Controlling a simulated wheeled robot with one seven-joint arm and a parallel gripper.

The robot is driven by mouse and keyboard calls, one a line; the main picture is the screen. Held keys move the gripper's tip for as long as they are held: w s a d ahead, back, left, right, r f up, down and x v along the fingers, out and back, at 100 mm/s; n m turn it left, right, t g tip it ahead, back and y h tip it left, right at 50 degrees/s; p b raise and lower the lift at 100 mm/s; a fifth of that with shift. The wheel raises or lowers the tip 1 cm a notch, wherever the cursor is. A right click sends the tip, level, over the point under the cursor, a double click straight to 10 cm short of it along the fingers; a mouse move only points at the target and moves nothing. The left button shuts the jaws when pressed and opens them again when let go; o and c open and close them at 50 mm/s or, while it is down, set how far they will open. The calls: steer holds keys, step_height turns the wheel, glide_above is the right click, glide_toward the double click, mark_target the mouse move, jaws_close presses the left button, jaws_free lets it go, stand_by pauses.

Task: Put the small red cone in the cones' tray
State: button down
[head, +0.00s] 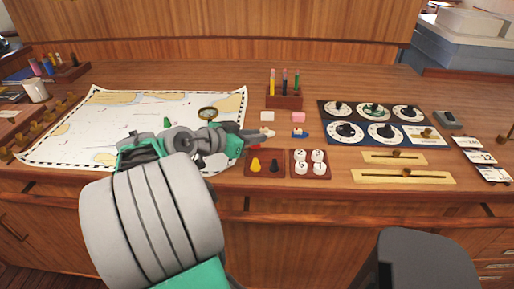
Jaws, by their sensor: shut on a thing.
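My gripper (256,141) reaches right across the chart's edge and is just above and behind the cones' tray. It is shut on the small red cone (261,146), of which only a little red shows by the fingertips; the fingers hide the rest. The cones' tray (267,174) is a small dark red-brown tray near the desk's front edge. A yellow cone (255,165) stands in its left part and a dark cone (275,166) in its right part.
A tray of white numbered pieces (310,174) adjoins on the right. A blue toy boat (299,133), pink block (298,117) and pencil holder (284,101) stand behind. A compass (208,113) lies on the chart (70,135). Dial panels (372,122) are at right.

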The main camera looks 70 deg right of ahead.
mark_target(252, 147)
steer(key=shift+s+d+f, duration=0.1)
steer(key=shift+d+f, duration=0.05)
steer(key=shift+f, duration=0.85)
steer(key=shift+s+d+f, duration=0.1)
steer(key=shift+f, duration=0.85)
steer(key=shift+f, duration=0.1)
steer(key=c, duration=1.7)
jaws_free()
steer(key=shift+w+a, duration=0.1)
steer(key=shift+w, duration=0.05)
steer(key=v, duration=1.2)
